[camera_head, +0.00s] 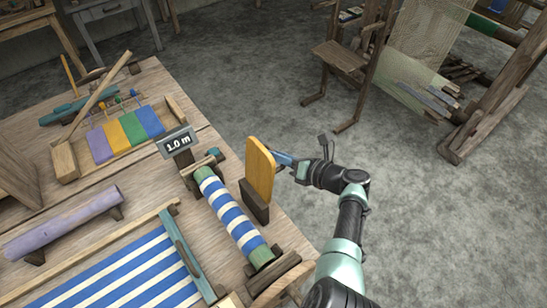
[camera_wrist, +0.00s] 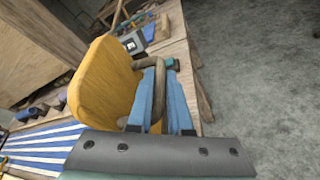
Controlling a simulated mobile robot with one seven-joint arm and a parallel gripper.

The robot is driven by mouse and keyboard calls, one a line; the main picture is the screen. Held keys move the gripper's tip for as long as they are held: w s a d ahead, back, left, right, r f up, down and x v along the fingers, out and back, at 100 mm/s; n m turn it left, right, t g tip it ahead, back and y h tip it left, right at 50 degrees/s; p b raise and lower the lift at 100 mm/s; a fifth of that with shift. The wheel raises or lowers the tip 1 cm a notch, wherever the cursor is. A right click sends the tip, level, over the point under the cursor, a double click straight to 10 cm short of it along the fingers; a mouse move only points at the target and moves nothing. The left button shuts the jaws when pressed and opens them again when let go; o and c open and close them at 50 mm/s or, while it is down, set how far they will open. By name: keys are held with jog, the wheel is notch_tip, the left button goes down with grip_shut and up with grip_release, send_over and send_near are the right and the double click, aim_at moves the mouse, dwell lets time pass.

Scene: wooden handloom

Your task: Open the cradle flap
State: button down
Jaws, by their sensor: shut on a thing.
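The cradle flap is a yellow rounded board (camera_head: 260,170) standing upright in a dark wooden base (camera_head: 254,203) beside the striped cloth roll (camera_head: 230,215) on the bench. In the wrist view the flap (camera_wrist: 105,82) fills the left middle, with a brown loop handle (camera_wrist: 155,62) on its near face. My gripper (camera_head: 286,158) reaches in from the right, over the bench's edge. Its blue fingers (camera_wrist: 162,72) are shut on the handle, one on each side of it. The fingers' contact is partly hidden in the head view.
A "1.0 m" sign (camera_head: 178,142) stands behind the roll. A frame of blue-striped cloth (camera_head: 120,275), a purple roller (camera_head: 65,222) and a tray of coloured blocks (camera_head: 65,160) take up the bench. The floor right of the bench is clear up to a loom (camera_head: 480,120).

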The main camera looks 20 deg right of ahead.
dwell(0.3)
jog(key=c, duration=0.8)
grip_release()
jog(key=shift+c, duration=0.2)
jog(key=p+v, duration=0.2)
jog(key=v, duration=1.1)
jog(key=shift+f, duration=0.1)
